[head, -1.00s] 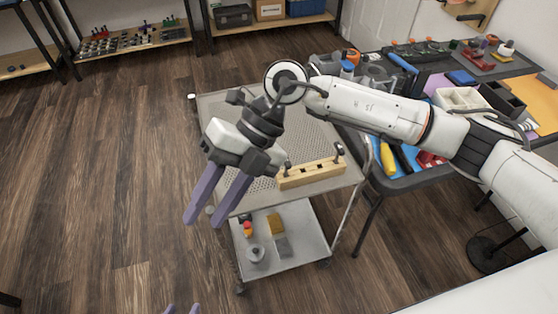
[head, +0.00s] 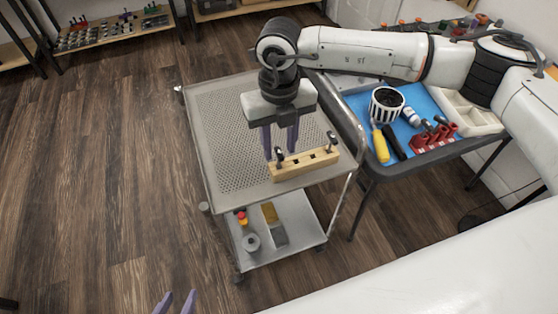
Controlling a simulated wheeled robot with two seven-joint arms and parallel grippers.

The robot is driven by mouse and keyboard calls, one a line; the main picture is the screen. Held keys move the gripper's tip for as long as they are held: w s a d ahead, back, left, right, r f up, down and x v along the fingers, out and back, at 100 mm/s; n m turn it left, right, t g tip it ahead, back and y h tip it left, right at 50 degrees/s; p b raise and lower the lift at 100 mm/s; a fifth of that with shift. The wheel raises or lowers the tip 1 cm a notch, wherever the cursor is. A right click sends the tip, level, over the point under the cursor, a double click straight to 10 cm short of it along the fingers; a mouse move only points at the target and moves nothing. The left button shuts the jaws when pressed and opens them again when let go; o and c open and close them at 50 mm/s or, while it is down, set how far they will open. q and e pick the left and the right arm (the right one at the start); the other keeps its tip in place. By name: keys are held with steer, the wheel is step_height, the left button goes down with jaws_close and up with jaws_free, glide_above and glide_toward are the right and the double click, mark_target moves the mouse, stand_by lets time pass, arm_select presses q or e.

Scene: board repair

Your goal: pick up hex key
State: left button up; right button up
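A pale wooden block (head: 305,164) with slots sits on the cart's top near its front edge. A dark-topped tool (head: 279,157) stands upright at its left end, and another (head: 331,140) stands at its right end. I cannot tell for sure which is the hex key. My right gripper (head: 280,154) points down just above the block's left end, with its purple fingers apart on either side of the left tool's top. I see no grip on it. My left gripper (head: 179,295) shows only its purple fingertips at the bottom edge, apart and empty.
The cart (head: 222,130) has a perforated top and a lower shelf (head: 286,240) with small parts. The table at right has a blue mat (head: 424,104), a striped cup (head: 386,105), a yellow-handled tool (head: 380,146) and a red rack (head: 436,139).

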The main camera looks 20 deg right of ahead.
mark_target(279, 152)
steer(key=shift+f, duration=1.5)
jaws_close()
